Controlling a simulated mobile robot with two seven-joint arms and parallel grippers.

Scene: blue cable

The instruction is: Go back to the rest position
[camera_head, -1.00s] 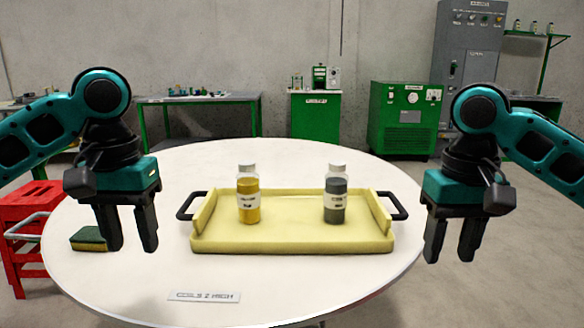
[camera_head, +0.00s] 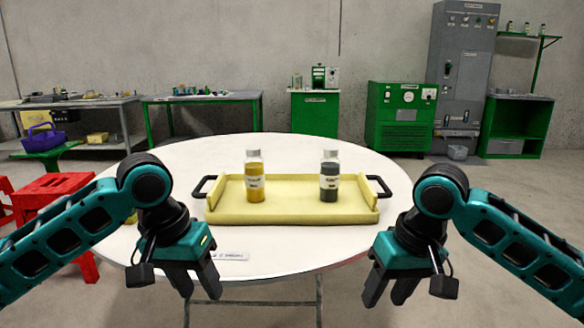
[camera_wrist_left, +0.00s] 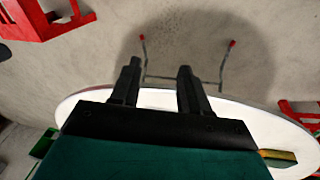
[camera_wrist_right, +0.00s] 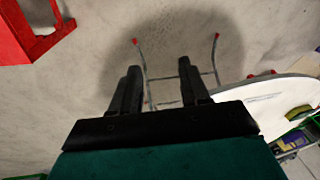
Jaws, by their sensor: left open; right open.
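My left gripper (camera_head: 199,281) is open and empty, in front of the left near edge of the round white table. Its fingers also show apart in the left wrist view (camera_wrist_left: 156,85). My right gripper (camera_head: 388,288) is open and empty, off the table's right near edge, over the floor. Its fingers also show apart in the right wrist view (camera_wrist_right: 158,88). Both grippers are away from the yellow tray (camera_head: 290,212), which sits on the table with black handles at its ends. A yellow-filled bottle (camera_head: 254,180) and a dark grey-filled bottle (camera_head: 329,181) stand upright in it.
The round white table (camera_head: 290,262) stands in the middle, with a small label (camera_head: 231,257) near its front. A red stool (camera_head: 55,188) is at the left. A sponge (camera_wrist_left: 279,158) lies on the table. Green benches and cabinets line the back wall. The floor at right is clear.

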